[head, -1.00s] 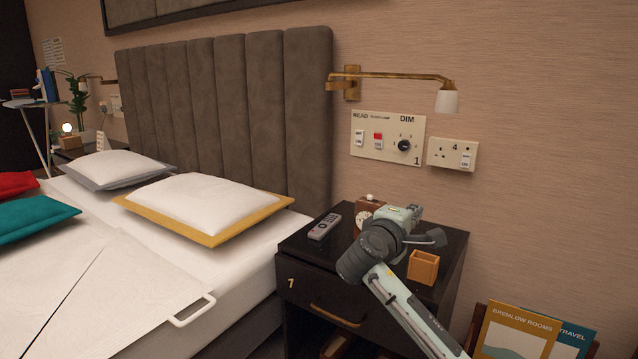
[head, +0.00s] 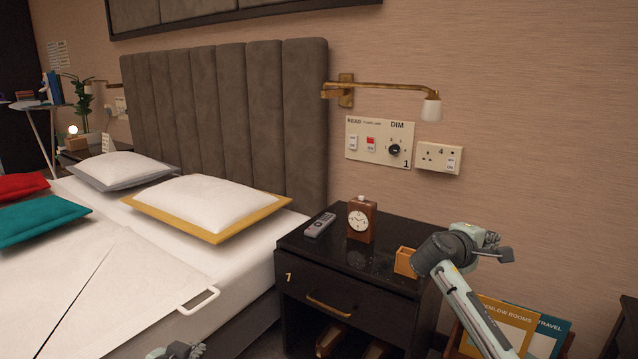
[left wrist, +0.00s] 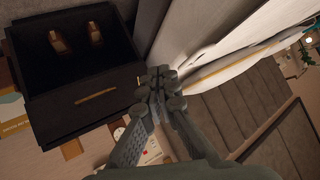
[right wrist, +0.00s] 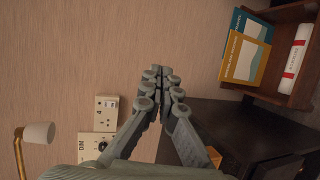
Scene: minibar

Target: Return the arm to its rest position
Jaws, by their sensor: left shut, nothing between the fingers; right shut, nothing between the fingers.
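My right gripper (head: 503,252) is in the air to the right of the black nightstand (head: 400,225), past its right edge. In the right wrist view its fingers (right wrist: 161,78) are shut with nothing between them. My left gripper (head: 185,350) just shows at the bottom edge of the head view, in front of the bed. In the left wrist view its fingers (left wrist: 158,82) are shut and empty. Most of the left arm is out of the head view.
Brochures (head: 500,322) stand behind that arm. A wall lamp (head: 431,108) and switch panel (head: 379,142) are above. The bed (head: 150,275) fills the left.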

